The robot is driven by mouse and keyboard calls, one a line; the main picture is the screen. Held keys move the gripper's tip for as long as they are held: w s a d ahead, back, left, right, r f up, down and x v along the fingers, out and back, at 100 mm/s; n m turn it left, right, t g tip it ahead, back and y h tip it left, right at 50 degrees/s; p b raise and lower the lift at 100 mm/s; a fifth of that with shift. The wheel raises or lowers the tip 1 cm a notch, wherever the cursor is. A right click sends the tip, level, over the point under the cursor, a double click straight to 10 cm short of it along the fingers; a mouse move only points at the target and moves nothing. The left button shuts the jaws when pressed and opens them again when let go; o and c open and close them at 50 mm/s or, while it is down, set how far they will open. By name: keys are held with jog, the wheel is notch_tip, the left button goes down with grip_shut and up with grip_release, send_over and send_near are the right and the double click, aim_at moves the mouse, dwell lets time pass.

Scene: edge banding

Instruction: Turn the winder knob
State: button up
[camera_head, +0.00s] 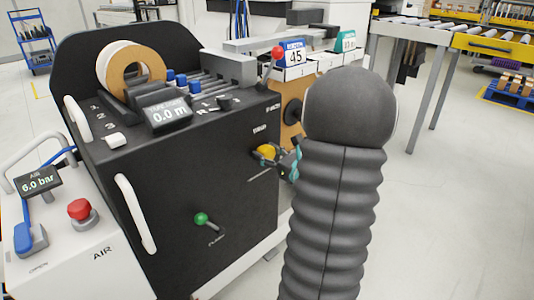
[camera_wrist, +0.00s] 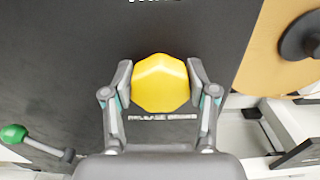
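The winder knob (camera_wrist: 160,83) is yellow and many-sided, on the black front panel of the machine. It also shows in the head view (camera_head: 266,151), partly covered by a finger. My gripper (camera_wrist: 160,78) has one finger on each side of the knob in the wrist view. Both pads lie against its sides, with no clear gap. In the head view my gripper (camera_head: 279,160) is at the knob, and most of it is hidden behind my arm.
A green-tipped lever (camera_head: 201,218) sits lower left of the knob. A display reading 0.0 m (camera_head: 168,114) and a tape roll (camera_head: 133,71) are on top. White handles (camera_head: 136,213) stick out at the left. The floor at right is open.

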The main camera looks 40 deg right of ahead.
jog(key=c, duration=0.3)
jog(key=shift+f+n+b, duration=0.1)
jog(key=shift+n+b, duration=0.2)
jog(key=shift+b, duration=0.25)
jog(key=n+b, duration=0.1)
jog(key=b, duration=0.2)
jog(key=shift+f+n, duration=0.15)
jog(key=shift+n, duration=0.25)
jog(key=n+b, duration=0.2)
jog(key=b, duration=0.2)
jog(key=shift+a+n+b, duration=0.1)
jog(key=shift+n+b, duration=0.3)
jog(key=shift+r+n+b, duration=0.2)
jog(key=shift+n+b, duration=0.7)
jog(key=shift+n, duration=0.1)
